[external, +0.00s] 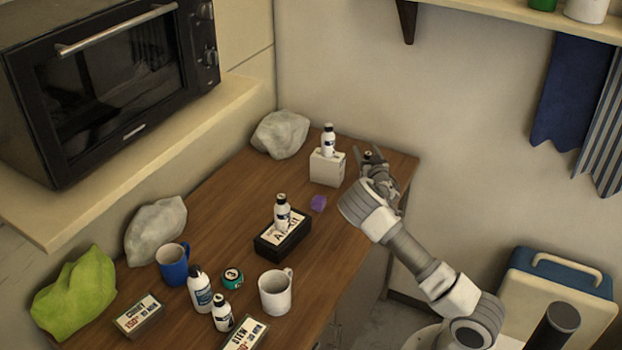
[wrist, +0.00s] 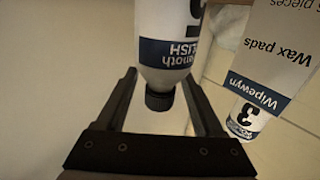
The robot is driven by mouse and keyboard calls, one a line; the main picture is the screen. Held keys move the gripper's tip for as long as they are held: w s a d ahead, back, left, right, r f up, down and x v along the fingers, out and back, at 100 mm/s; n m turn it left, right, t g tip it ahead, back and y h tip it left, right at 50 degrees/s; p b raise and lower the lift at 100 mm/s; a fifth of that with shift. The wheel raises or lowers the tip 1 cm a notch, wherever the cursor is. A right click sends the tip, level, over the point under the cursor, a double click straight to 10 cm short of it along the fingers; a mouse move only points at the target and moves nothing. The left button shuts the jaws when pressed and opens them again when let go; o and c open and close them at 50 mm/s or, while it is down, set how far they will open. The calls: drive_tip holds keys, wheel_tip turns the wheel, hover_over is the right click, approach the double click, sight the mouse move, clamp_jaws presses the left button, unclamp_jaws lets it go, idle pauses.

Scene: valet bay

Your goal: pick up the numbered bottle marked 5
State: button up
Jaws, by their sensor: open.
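In the wrist view, a white bottle (wrist: 168,40) with a dark blue label band and a dark cap appears upside down between the two fingers of my gripper (wrist: 160,80). Its large digit is cut off by the top edge and looks like a 5. The fingers stand apart, one on each side of the bottle's cap end, with a gap visible on the left. In the external view, my gripper (external: 374,160) is at the table's far right corner. It largely hides this bottle, whose dark top (external: 367,154) shows between the fingers.
Externally, a white box (external: 327,169) carries another bottle (external: 328,140). A further bottle (external: 282,212) stands on a black box (external: 268,246). Mugs, bottles and signs crowd the near end.

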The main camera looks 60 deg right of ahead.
drive_tip(key=shift+w+d, duration=0.2)
drive_tip(key=shift+d, duration=0.1)
clamp_jaws()
idle(1.3)
